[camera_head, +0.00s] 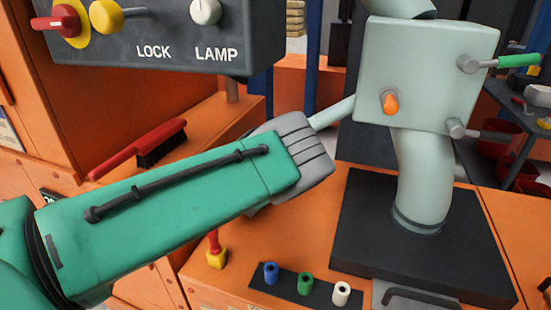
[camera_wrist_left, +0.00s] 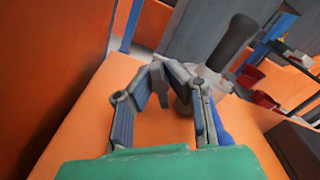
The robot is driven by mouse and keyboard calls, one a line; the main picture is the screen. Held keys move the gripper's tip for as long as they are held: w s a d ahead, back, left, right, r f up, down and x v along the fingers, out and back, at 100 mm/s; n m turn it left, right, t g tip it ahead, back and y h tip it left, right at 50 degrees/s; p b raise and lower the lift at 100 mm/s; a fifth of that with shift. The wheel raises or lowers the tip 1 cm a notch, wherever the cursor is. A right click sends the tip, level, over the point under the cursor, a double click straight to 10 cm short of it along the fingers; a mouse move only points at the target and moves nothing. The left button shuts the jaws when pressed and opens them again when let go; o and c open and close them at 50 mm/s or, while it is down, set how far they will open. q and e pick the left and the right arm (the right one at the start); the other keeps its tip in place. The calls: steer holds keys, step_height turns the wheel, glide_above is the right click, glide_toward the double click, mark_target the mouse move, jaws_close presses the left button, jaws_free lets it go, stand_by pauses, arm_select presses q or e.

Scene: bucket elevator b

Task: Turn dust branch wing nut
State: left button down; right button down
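The orange wing nut (camera_head: 390,103) sits on the front face of a pale grey box (camera_head: 440,65) in the head view. A pale branch pipe (camera_head: 333,112) slopes down-left from the box, its lower end hidden behind my left wrist. My green left arm reaches in from the left, with its grey wrist below and left of the wing nut; it hides the fingers there. In the left wrist view my left gripper (camera_wrist_left: 158,70) has its two fingers curled in with tips together and nothing clearly held. I cannot make out the wing nut in that view. My right gripper is in neither view.
A grey panel (camera_head: 185,45) marked LOCK and LAMP hangs above my left arm. A red brush (camera_head: 160,142) lies behind the arm. Blue, green and white sockets (camera_head: 305,283) stand in front. A green-gripped lever (camera_head: 518,60) sticks out right of the box.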

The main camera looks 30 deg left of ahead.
arm_select(q)
steer(key=n, duration=0.4)
steer(key=shift+f, duration=0.15)
steer(key=shift+s, duration=0.1)
steer(key=c, duration=1.7)
jaws_free()
steer(key=v, duration=0.7)
steer(key=shift+s, duration=0.2)
